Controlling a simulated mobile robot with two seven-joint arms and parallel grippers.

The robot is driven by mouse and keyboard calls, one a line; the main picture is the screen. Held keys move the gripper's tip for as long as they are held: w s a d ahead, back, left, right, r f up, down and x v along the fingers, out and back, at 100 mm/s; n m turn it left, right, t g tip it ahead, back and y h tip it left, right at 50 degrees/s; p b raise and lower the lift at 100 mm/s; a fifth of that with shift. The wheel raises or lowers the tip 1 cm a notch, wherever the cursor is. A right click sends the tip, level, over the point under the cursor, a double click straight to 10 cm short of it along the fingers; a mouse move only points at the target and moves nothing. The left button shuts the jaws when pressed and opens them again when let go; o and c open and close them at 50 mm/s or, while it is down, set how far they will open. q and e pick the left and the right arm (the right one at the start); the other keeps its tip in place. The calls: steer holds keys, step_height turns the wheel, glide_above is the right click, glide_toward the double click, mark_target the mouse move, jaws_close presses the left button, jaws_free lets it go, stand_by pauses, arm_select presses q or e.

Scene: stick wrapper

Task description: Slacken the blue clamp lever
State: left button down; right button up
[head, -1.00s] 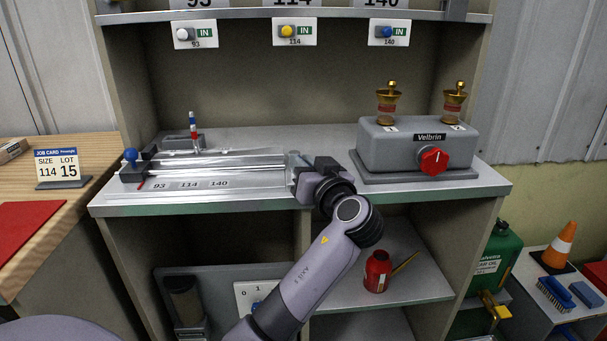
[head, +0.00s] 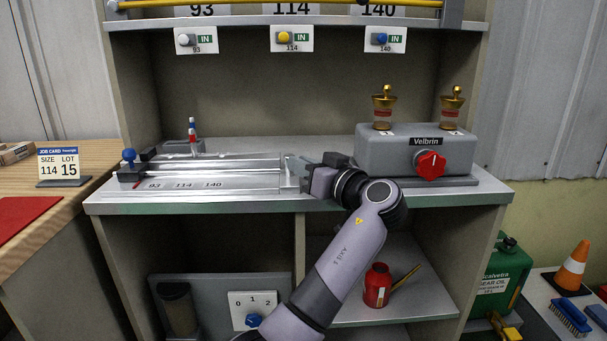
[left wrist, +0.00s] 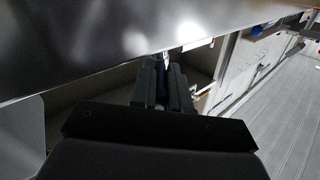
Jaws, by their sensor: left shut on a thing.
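The wrapping fixture (head: 235,163) lies on the bench, with a scale marked 93, 114 and 140. A blue ball knob (head: 129,155) stands upright on a dark block at its left end, beside a red pointer. My left gripper (head: 305,172) is far from that knob, at the fixture's right end. In the left wrist view its fingers (left wrist: 165,85) are shut on a dark blue piece (left wrist: 163,80) with a shiny metal tip above. The head view hides this piece, so I cannot tell whether it is the clamp lever. My right gripper is out of view.
A grey Velbrin unit (head: 400,155) with a red knob (head: 430,165) stands right of my left gripper. A red-white-blue stick (head: 192,135) stands behind the fixture. A red can (head: 377,285) and a dial panel (head: 253,308) are below the bench top.

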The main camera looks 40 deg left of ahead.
arm_select(q)
steer(key=shift+w+d+f+n+g+y+b, duration=0.1)
steer(key=shift+w+n+g+y+b, duration=0.1)
steer(key=shift+n+g+b, duration=0.4)
steer(key=shift+w+n+g+y+b, duration=0.1)
steer(key=shift+w+n+g+b, duration=0.15)
steer(key=shift+g, duration=0.55)
steer(key=shift+s, duration=0.1)
steer(key=c, duration=1.1)
jaws_free()
steer(key=shift+d, duration=0.1)
steer(key=d, duration=0.7)
steer(key=shift+s, duration=0.35)
steer(key=shift+c, duration=0.3)
